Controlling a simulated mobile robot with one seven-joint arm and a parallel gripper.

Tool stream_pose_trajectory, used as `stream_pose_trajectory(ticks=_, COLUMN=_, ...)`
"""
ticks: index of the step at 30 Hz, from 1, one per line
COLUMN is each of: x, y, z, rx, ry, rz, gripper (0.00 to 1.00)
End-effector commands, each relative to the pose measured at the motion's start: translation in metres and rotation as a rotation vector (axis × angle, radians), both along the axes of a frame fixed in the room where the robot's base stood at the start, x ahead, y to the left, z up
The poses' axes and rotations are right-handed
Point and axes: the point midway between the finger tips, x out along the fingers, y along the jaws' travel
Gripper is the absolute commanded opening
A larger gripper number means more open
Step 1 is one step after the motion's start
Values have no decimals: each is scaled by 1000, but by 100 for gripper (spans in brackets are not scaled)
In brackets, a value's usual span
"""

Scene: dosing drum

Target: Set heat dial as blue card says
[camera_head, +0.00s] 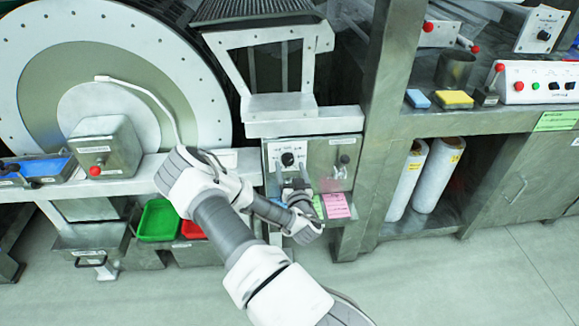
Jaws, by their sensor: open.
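The dial (288,159) is a black knob on a white panel with small markings, on the front of the grey machine at centre. The markings are too small to read. My gripper (296,184) is just below the dial, apart from it, open and empty.
A blue block (417,99) and a yellow block (455,101) lie on the right shelf by a white control box (540,83). A large drum (120,75) stands left. A green bin (158,220) is low left.

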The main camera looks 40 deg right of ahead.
Motion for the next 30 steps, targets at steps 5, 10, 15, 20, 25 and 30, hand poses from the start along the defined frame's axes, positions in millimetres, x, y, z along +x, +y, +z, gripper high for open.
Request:
stream_pose_trajectory(ticks=5, x=12, y=-7, z=-1, rx=0, ry=1, rz=0, gripper=80)
stream_pose_trajectory(ticks=10, x=14, y=-8, z=0, rx=0, ry=2, rz=-1, gripper=80)
stream_pose_trajectory(ticks=15, x=14, y=-8, z=0, rx=1, ry=1, rz=-1, gripper=74)
stream_pose_trajectory(ticks=20, x=14, y=-8, z=0, rx=1, ry=1, rz=-1, gripper=46)
stream_pose_trajectory(ticks=25, x=14, y=-7, z=0, rx=1, ry=1, rz=-1, gripper=15)
stream_pose_trajectory(ticks=30, x=14, y=-8, z=0, rx=0, ry=2, rz=-1, gripper=0)
